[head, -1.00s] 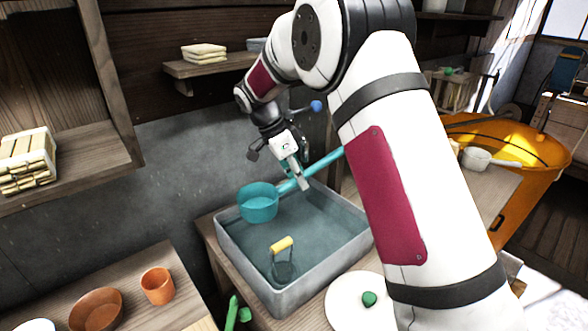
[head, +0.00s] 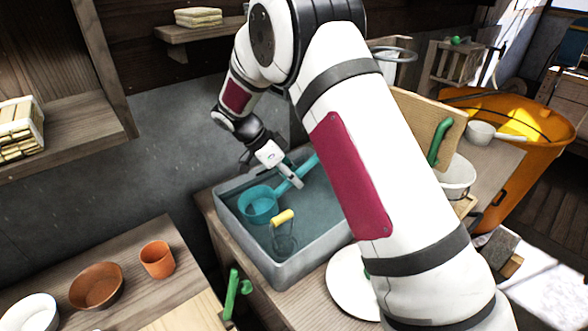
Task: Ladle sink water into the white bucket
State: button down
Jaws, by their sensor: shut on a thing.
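My gripper (head: 296,182) is shut on the handle of a teal ladle (head: 258,206) over the grey sink (head: 262,270). The ladle's bowl is inside the sink's left part, low at the water; I cannot tell how deep it sits. The sink holds bluish water (head: 322,220). A white round vessel (head: 459,176), probably the white bucket, stands to the right behind my arm, partly hidden by the arm and a wooden board.
A yellow-handled wire item (head: 283,218) stands in the sink near the ladle bowl. A white lid-like disc (head: 348,283) lies right of the sink's front. An orange cup (head: 157,260) and brown bowl (head: 96,286) stand at left. A large orange tub (head: 520,135) is at far right.

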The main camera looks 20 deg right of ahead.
jog(key=shift+f+b, duration=0.75)
jog(key=shift+f, duration=1.65)
jog(key=shift+w+d+f+y, duration=0.1)
jog(key=shift+d+f+y, duration=0.2)
jog(key=shift+y, duration=0.3)
jog(key=shift+d+f+y, duration=0.15)
jog(key=shift+d+y, duration=0.1)
jog(key=shift+y, duration=0.35)
jog(key=shift+r+p, duration=1.05)
jog(key=shift+r, duration=5.25)
